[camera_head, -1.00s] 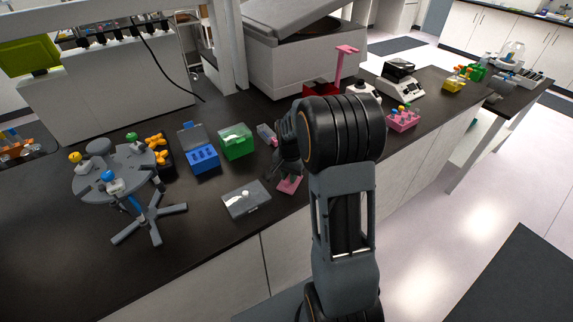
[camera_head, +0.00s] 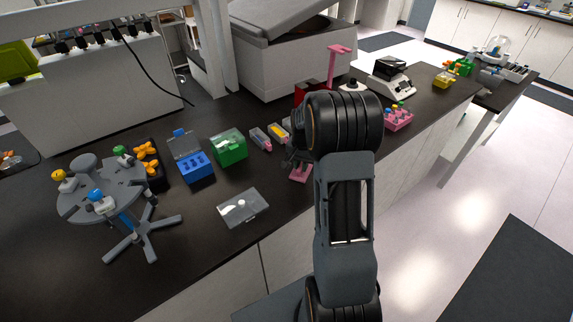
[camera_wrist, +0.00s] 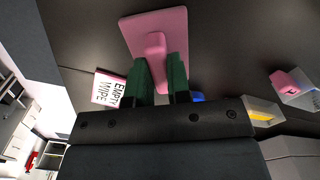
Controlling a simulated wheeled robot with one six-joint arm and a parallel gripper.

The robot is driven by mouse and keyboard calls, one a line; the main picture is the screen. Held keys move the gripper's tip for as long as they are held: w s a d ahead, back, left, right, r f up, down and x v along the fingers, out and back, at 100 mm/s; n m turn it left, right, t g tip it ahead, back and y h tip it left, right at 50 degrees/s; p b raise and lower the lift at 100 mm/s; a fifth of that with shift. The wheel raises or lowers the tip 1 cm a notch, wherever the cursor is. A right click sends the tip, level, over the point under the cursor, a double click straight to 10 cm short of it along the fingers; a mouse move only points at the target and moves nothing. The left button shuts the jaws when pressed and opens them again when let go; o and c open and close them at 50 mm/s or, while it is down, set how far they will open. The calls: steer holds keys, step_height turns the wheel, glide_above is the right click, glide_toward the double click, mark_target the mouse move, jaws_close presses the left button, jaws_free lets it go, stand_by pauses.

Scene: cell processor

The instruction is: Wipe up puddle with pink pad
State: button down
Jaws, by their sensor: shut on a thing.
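The pink pad (camera_wrist: 173,28) shows at the top of the wrist view, a flat square with a raised pink grip. My gripper (camera_wrist: 159,72) has its two green fingers closed on that grip. In the head view my gripper (camera_head: 297,153) is low over the bench, largely hidden by my arm. A pink flat piece (camera_head: 300,173) shows just below it; I cannot tell whether it is the pad or the pink-and-white "EMPTY WIPE" label (camera_wrist: 107,90) seen beside the pad. A grey plate (camera_head: 232,212) with a white glossy patch lies to the left. I cannot clearly make out a puddle.
A green box (camera_head: 229,147), an open blue box (camera_head: 196,166) and a round grey stand (camera_head: 82,193) are to the left. Pink and yellow pieces (camera_head: 270,136) lie behind my gripper. A pink rack (camera_head: 398,120) is to the right. Dark bench top is bare around the plate.

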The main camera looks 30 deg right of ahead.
mark_target(301, 166)
step_height(301, 166, up, 8)
steer(key=p, duration=0.4)
steer(key=shift+a, duration=0.1)
